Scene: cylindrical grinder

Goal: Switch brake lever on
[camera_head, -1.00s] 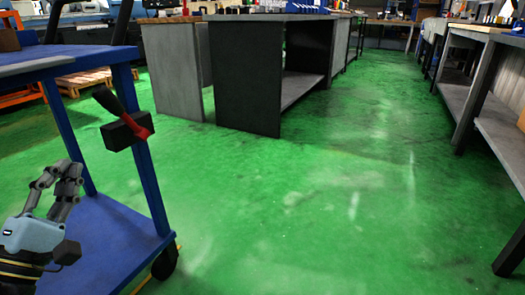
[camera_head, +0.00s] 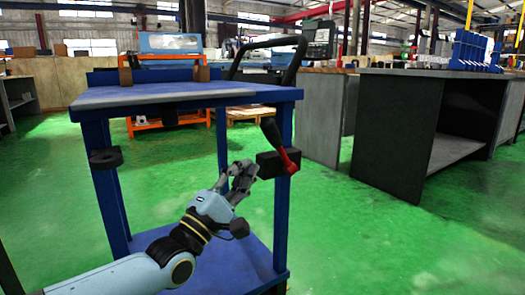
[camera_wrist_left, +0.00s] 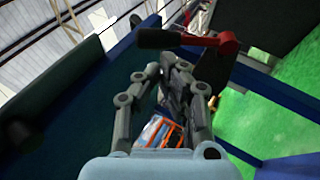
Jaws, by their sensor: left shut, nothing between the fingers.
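The brake lever (camera_head: 271,132) has a black handle and a red base, and sits on a black block on the blue cart's right front leg. Its handle tilts up and to the left. In the left wrist view the lever (camera_wrist_left: 224,42) lies across the top, just beyond the fingers. My left gripper (camera_head: 246,170) is shut and empty, just left of the block and below the handle. I cannot tell whether it touches the block. In the left wrist view the gripper (camera_wrist_left: 172,62) shows its fingers together below the handle. My right gripper is not in view.
The blue cart (camera_head: 160,99) has an upper top, legs and a lower shelf (camera_head: 240,262). A black push handle (camera_head: 294,62) rises at its right. Grey and dark workbenches (camera_head: 395,130) stand behind to the right. Green floor (camera_head: 370,235) is clear right of the cart.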

